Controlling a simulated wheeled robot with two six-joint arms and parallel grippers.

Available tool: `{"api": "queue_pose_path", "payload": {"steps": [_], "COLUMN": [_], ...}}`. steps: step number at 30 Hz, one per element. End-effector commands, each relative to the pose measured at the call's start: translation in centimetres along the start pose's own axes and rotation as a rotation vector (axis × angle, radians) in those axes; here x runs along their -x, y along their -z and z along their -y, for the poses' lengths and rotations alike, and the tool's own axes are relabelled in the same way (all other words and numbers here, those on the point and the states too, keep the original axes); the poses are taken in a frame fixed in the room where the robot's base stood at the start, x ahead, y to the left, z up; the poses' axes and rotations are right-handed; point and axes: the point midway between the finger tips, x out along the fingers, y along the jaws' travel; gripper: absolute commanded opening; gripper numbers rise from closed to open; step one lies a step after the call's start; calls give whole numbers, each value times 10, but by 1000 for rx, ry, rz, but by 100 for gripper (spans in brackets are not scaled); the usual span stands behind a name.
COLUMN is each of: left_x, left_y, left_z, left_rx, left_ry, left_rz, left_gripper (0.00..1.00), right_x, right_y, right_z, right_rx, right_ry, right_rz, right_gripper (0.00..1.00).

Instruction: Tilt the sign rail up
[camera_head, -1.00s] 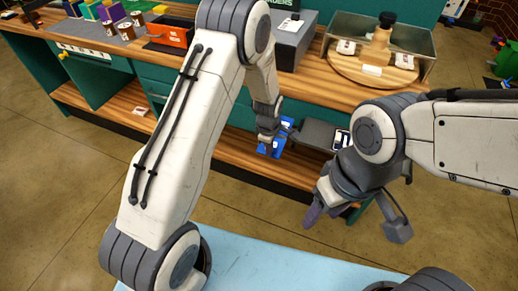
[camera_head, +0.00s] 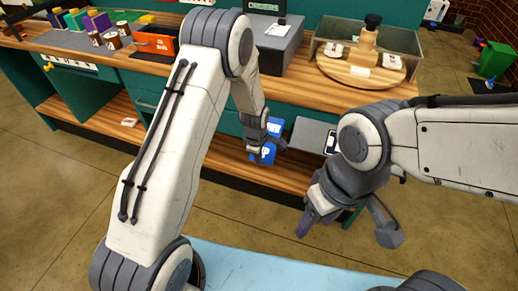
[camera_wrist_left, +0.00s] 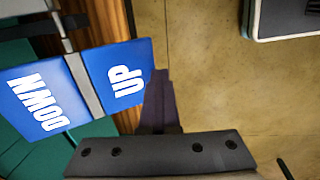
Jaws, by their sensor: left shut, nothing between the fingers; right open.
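A blue pad lettered UP (camera_wrist_left: 125,72) and a blue pad lettered DOWN (camera_wrist_left: 42,98) sit side by side in the left wrist view, with a grey strip between them. In the head view, blue pads (camera_head: 268,154) show beside my left wrist, below the counter. My left gripper (camera_wrist_left: 158,90) is shut and empty, its dark purple fingers at the right edge of the UP pad; contact cannot be told. My right gripper (camera_head: 304,224) is open and empty, in front of the counter. No sign rail can be clearly identified.
The wooden counter (camera_head: 290,94) carries an orange bin (camera_head: 156,41), a grey box (camera_head: 278,42) and a round wooden stand (camera_head: 362,70). A grey drawer-like tray (camera_head: 308,135) juts out near both grippers. A light blue surface (camera_head: 270,270) lies in front.

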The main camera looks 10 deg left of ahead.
Motion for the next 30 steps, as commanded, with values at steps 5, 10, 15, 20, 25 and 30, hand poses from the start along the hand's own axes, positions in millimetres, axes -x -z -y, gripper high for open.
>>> {"api": "queue_pose_path", "payload": {"steps": [5,10,15,20,25,30], "left_x": [-5,-6,-7,-3,22,50], "left_y": [-1,-2,-2,-2,-2,-3], "left_z": [2,3,3,4,8,18], "left_rx": [-2,-3,-3,-4,-5,-6], "left_ry": [6,7,8,8,5,-5], "left_rz": [0,1,1,1,1,1], "left_gripper": [0,0,0,0,0,0], "right_x": [-2,-2,-2,1,20,25], "right_y": [0,0,0,0,1,2], "right_z": [0,0,0,0,2,2], "right_rx": [0,0,0,0,0,0], "right_ry": [0,0,0,0,0,0], "right_rz": [0,0,0,0,0,-1], "right_gripper": [57,57,57,57,57,57]}}
